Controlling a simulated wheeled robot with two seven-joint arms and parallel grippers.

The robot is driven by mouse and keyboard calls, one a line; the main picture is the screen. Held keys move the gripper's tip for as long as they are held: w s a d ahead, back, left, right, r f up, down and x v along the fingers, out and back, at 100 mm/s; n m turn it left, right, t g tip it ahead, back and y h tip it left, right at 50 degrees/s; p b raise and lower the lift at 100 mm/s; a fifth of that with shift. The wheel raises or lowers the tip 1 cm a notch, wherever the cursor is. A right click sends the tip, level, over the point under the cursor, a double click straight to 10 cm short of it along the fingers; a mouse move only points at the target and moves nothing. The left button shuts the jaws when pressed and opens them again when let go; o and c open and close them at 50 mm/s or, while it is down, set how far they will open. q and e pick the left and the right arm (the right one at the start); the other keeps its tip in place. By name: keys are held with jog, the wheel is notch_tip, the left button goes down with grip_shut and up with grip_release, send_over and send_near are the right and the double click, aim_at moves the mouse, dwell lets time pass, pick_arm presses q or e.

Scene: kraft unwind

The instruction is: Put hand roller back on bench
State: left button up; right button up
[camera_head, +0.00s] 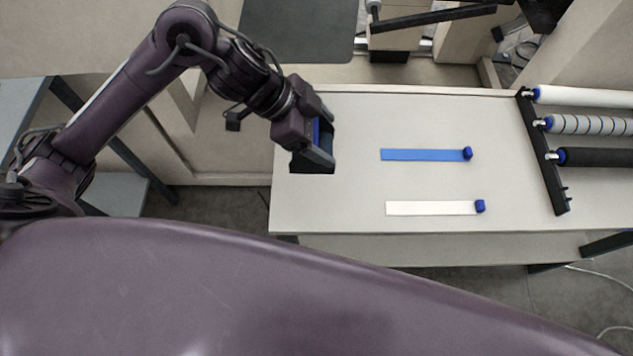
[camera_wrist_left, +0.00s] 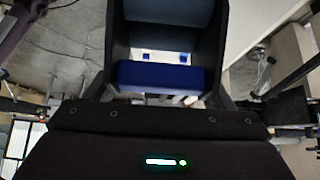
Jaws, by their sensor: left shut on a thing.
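My left gripper (camera_head: 318,152) is above the left end of the pale bench (camera_head: 335,205), shut on the hand roller. In the head view only a little blue of the hand roller (camera_head: 316,130) shows between the fingers; the gripper hides most of it. In the left wrist view a bright blue part of the hand roller (camera_wrist_left: 165,76) lies between the dark fingers, with a dull blue rounded part beyond it. I cannot tell whether it touches the bench. My right gripper is not in view.
A blue strip (camera_head: 425,155) and a white strip (camera_head: 430,208), each with a blue end piece, lie mid-bench. A black rack (camera_head: 543,150) with a white roll, a striped roll and a black roll stands at the right. Bare bench surrounds the strips.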

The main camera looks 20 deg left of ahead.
pick_arm(q)
jog(key=shift+d+f, duration=0.1)
jog(key=shift+f, duration=8.75)
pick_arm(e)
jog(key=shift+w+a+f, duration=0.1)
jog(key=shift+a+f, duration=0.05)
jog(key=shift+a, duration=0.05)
